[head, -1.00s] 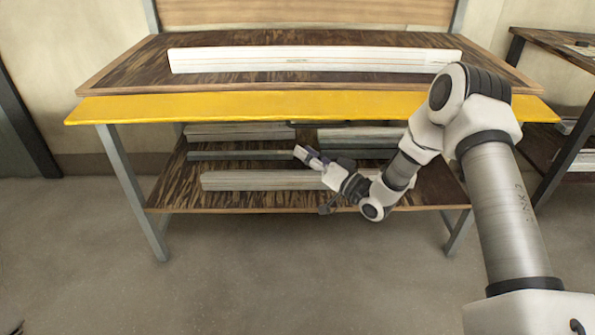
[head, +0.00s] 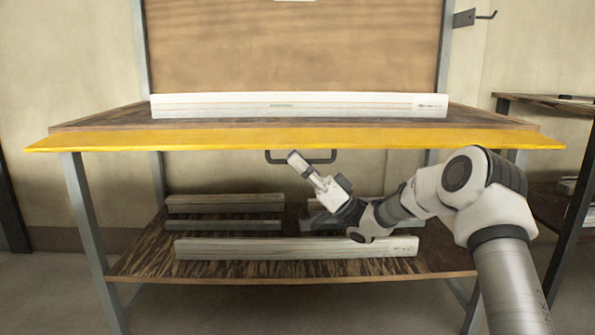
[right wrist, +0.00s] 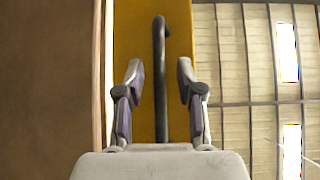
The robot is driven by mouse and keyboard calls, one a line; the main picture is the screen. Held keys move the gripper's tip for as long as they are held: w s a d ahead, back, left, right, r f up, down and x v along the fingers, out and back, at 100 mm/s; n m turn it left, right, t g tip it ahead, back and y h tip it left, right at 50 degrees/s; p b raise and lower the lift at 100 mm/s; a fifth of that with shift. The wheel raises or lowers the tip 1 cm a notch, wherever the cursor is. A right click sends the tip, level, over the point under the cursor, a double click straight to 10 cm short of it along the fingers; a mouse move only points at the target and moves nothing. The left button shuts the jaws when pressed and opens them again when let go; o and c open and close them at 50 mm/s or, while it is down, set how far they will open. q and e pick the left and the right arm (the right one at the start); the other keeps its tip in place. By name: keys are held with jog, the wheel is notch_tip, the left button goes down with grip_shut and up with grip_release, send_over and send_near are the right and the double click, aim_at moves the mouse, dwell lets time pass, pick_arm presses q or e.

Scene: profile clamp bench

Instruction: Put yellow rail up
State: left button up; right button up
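The yellow rail (head: 200,141) runs along the whole front edge of the bench top. A dark U-shaped handle (head: 275,158) sits below it near the middle. My right gripper (head: 294,158) is in front of the handle and overlaps it in the head view. In the right wrist view my right gripper (right wrist: 160,66) is open, with one finger on each side of the handle (right wrist: 160,105) and gaps showing on both sides. The yellow rail (right wrist: 130,30) fills the strip behind it. I cannot tell how deep the handle sits between the fingers. My left gripper is out of view.
A long white profile (head: 230,105) lies on the bench top (head: 100,119). The lower shelf (head: 140,262) holds several grey profiles, one long one (head: 220,248) at its front. Another table (head: 545,105) stands at the right. A wooden back board (head: 300,50) rises behind.

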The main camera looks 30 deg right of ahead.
jog(key=shift+w+a+r, duration=0.1)
jog(key=shift+r, duration=0.1)
grip_shut()
jog(key=shift+r+m+t+h+p, duration=0.1)
jog(key=shift+m+t+h+p, duration=0.2)
jog(key=shift+m+p, duration=0.35)
